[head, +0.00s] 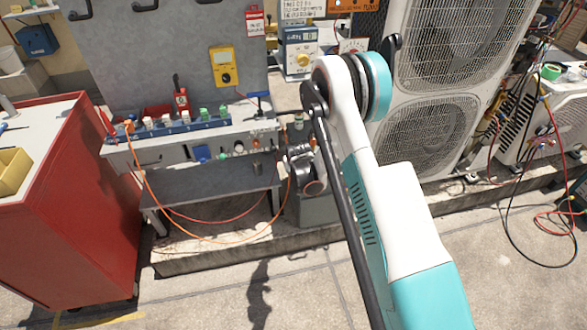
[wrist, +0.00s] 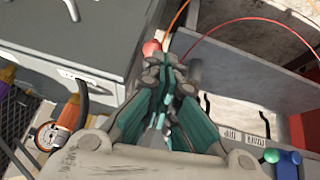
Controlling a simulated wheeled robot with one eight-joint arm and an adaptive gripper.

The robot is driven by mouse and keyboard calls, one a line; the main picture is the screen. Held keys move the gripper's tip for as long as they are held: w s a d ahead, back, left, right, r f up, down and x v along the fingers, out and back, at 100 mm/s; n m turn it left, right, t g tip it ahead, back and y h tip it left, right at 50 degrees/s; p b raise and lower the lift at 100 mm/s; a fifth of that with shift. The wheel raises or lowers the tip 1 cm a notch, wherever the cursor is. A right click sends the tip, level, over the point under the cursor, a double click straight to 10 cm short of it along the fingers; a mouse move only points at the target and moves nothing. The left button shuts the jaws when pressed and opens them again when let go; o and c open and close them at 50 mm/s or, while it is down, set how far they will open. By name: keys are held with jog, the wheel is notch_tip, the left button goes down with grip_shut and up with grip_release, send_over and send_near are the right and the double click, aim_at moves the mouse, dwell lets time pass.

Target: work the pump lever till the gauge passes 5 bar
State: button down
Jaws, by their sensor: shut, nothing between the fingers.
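My gripper (wrist: 172,68) points away from the camera in the wrist view. Its teal-and-grey fingers are together with nothing between them. A red round knob (wrist: 150,47) shows just beyond and left of the fingertips. It may be the end of the pump lever, but the rest of it is hidden behind the fingers. A round gauge (wrist: 48,136) with a white face sits at the lower left beside an orange part. Its reading is too small to tell. In the head view my gripper (head: 299,153) is small and dark, near the bench's right end.
A grey bench (head: 165,152) carries a row of small coloured fittings, with orange hoses hanging below. A red cabinet (head: 75,210) stands left. A large condenser unit (head: 430,125) stands behind my arm. Loose hoses lie at right. The front paving is clear.

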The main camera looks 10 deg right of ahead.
jog(key=shift+v, duration=0.95)
jog(key=w+d+r+v, duration=0.1)
jog(key=w+v, duration=0.1)
jog(key=v, duration=1.4)
jog(key=w+d+r+v, duration=0.1)
jog(key=w+r+v, duration=0.1)
jog(key=v, duration=1.3)
jog(key=s+r, duration=0.4)
jog(key=s, duration=1)
jog(key=s+r, duration=0.4)
jog(key=s, duration=1)
jog(key=shift+m+t+y, duration=0.3)
jog(key=shift+t+y, duration=0.1)
